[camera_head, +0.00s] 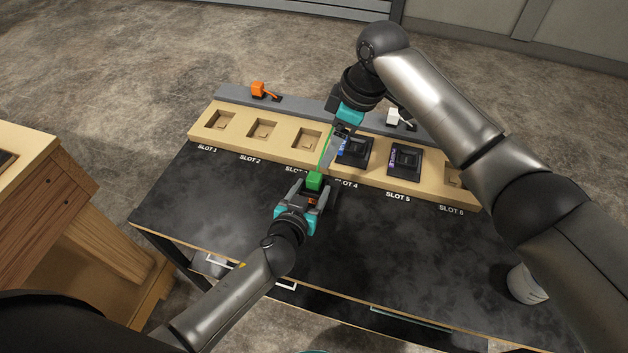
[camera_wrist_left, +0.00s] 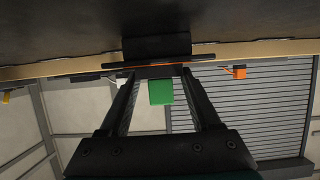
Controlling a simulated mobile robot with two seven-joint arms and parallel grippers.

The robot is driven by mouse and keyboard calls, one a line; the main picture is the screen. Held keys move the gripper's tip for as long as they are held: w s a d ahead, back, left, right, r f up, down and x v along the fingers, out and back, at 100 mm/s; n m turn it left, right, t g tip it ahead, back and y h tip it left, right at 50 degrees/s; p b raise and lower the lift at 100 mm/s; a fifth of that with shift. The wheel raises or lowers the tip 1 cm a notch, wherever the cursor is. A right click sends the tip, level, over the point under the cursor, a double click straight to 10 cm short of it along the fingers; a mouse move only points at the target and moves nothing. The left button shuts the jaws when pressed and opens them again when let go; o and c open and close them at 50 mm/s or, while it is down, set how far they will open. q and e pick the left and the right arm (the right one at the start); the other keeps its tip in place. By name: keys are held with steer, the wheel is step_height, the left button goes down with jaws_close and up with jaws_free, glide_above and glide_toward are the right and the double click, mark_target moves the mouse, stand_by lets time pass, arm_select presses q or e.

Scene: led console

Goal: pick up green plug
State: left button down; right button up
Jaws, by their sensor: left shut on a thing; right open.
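The green plug (camera_head: 314,181) is a small green block at the front edge of the slot panel, near slot 3. A thin green cable (camera_head: 324,150) runs up from it toward the back, partly behind my right gripper. My left gripper (camera_head: 317,188) is shut on the green plug. In the left wrist view the plug (camera_wrist_left: 160,92) shows between the two dark fingers of my left gripper (camera_wrist_left: 160,88). My right gripper (camera_head: 336,150) is open and empty above the panel between slots 3 and 4, beyond the plug.
The tan panel (camera_head: 283,142) has labelled slots; black modules (camera_head: 404,161) sit in slots 4 and 5. Behind it are an orange plug (camera_head: 258,89) and a white plug (camera_head: 393,117). The dark tabletop (camera_head: 200,205) is clear at the left. A whitish object (camera_head: 525,285) stands at the right.

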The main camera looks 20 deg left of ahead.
glide_above(315, 177)
steer(key=d, duration=0.2)
steer(key=x, duration=0.2)
steer(key=d+x, duration=0.1)
steer(key=x, duration=0.2)
steer(key=shift+s+f, duration=0.15)
steer(key=shift+f, duration=0.3)
steer(key=shift+x, duration=2.95)
jaws_close()
